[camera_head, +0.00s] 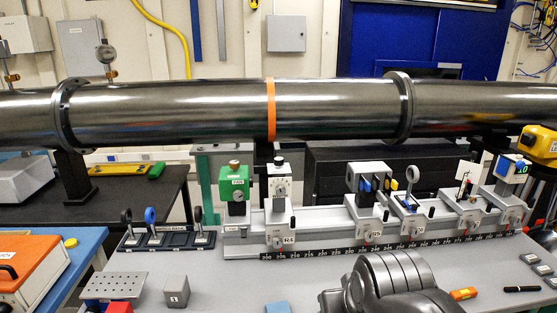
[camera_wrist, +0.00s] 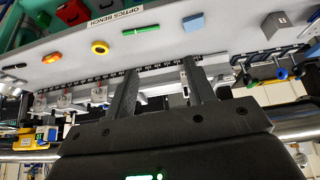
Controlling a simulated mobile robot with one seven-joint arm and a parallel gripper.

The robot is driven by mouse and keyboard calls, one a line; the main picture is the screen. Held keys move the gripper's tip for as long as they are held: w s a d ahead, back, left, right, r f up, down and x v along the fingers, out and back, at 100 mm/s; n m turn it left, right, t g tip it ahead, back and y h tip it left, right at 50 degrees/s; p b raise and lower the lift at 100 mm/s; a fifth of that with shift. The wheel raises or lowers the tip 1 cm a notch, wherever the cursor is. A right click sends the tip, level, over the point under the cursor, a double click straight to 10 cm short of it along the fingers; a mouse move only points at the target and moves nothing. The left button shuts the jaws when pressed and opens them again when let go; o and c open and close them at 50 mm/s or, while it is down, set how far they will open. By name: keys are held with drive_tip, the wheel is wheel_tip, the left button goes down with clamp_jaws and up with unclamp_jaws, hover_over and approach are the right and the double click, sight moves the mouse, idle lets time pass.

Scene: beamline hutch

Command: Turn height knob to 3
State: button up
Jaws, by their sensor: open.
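A grey optical rail (camera_head: 330,218) with a number scale along its front carries several stages. A white-topped post (camera_head: 280,185) with a black knob (camera_head: 279,161) on top stands on the left carriage. The other carriages have small red-marked knobs (camera_head: 408,228) low on their fronts. I cannot tell which knob is the height knob, and its numbers are too small to read. My gripper (camera_wrist: 160,68) is open and empty in the wrist view, with its fingers apart over the scale strip. My dark arm covers the bench at the lower middle of the head view.
A large steel pipe (camera_head: 200,110) crosses behind and above the rail. A green-topped unit (camera_head: 235,188) stands at the rail's left end, beside a lens rack (camera_head: 165,238).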

drive_tip(key=w+a+n+t, duration=0.2)
drive_tip(key=w, duration=1.1)
drive_tip(key=t+y, duration=0.4)
drive_tip(key=t, duration=0.6)
approach(280, 162)
drive_tip(key=w, duration=0.1)
drive_tip(key=x, duration=1)
drive_tip(key=shift+w+a, duration=0.1)
drive_tip(key=shift+w, duration=0.2)
drive_tip(key=c, duration=0.9)
drive_tip(key=shift+c, duration=0.2)
